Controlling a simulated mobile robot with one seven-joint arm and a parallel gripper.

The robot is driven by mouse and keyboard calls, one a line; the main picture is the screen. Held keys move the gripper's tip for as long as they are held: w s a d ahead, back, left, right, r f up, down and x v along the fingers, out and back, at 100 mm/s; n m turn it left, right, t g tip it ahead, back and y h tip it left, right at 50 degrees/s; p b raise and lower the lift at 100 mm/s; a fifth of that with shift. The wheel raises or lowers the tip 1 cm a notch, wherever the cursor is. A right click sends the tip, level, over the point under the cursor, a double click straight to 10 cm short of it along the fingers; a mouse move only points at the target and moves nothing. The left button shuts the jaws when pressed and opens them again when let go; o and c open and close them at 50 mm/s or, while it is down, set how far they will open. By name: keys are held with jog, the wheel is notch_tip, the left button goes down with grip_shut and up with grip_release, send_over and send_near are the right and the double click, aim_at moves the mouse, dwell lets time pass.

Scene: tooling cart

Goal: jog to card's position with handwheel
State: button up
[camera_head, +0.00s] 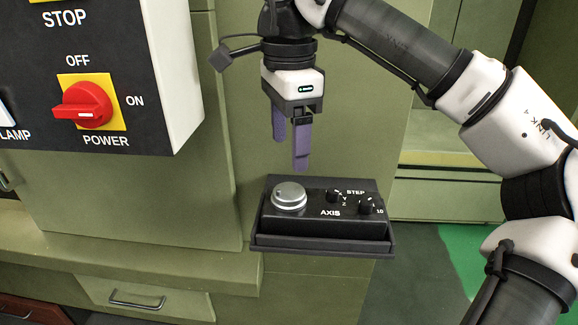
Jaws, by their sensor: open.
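The handwheel (289,195) is a silver round knob on the left of a black jog pendant box (320,240). To its right are two small black knobs: the axis knob (333,196), with letters beside it, and the step knob (366,207), with a 10 beside it. My gripper (290,150) hangs above the box with its purple fingers pointing down. The fingers are apart and empty, over the back edge of the box near the handwheel, and appear not to touch it. No card is visible in this view.
A control panel (105,60) with a red power switch (82,106) juts out at the upper left. Green cabinet walls (130,200) stand behind. A drawer with a metal handle (137,301) is at the lower left. Open floor (425,275) shows at the right.

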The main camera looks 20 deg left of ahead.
notch_tip(320, 180, up, 5)
jog(key=shift+r+p, duration=0.2)
jog(key=shift+p, duration=0.25)
dwell(0.3)
